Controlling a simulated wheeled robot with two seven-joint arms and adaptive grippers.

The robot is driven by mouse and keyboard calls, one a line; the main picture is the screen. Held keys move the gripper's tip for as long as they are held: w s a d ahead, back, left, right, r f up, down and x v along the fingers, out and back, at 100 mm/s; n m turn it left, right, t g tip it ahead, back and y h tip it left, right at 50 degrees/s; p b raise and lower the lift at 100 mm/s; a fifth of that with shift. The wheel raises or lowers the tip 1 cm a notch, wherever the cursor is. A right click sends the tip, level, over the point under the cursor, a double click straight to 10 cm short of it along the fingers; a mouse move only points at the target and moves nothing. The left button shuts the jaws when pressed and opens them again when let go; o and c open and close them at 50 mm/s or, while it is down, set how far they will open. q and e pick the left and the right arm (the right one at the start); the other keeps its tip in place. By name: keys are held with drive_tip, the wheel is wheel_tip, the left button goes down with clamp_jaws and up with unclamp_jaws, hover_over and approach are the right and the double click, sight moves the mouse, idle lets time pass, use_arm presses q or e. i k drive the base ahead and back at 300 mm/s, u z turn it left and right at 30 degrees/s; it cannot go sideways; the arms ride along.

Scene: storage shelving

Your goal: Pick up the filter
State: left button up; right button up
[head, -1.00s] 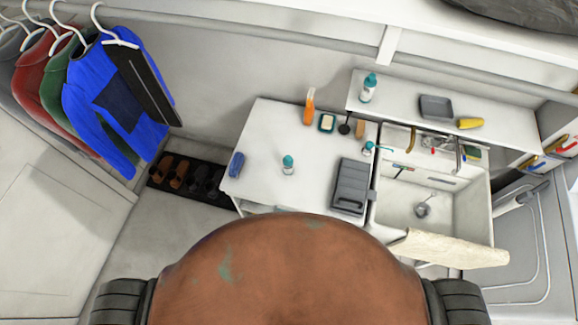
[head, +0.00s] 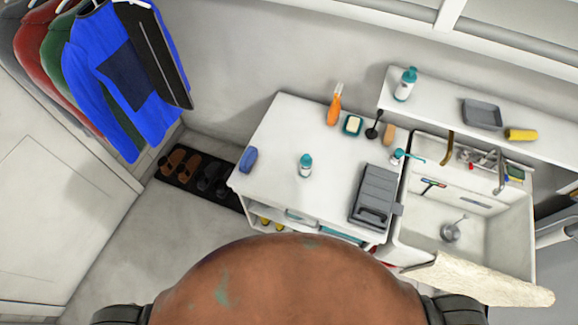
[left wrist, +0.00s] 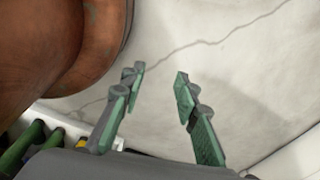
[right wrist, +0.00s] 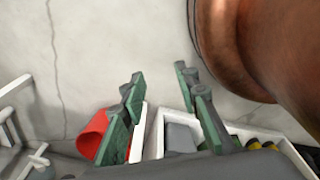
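A small round grey metal piece with a thin handle (head: 450,232) lies in the white sink basin (head: 425,215) at the right of the head view. It looks like a sink strainer, but I cannot tell for certain that it is the filter. My left gripper (left wrist: 160,73) is open and empty above the pale cracked floor. My right gripper (right wrist: 160,72) is open and empty, with the floor below it. Neither gripper shows in the head view, and both are away from the sink.
A white cabinet (head: 270,150) left of the sink holds a grey case (head: 374,196), a teal-capped bottle (head: 305,166) and an orange spray bottle (head: 335,104). A shelf (head: 440,100) runs behind the sink. A beige cloth (head: 480,280) hangs over its front. A red bucket (right wrist: 92,135) stands low.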

sight(306, 161)
drive_tip(key=u, duration=2)
drive_tip(key=i, duration=1.65)
drive_tip(key=z, duration=3.55)
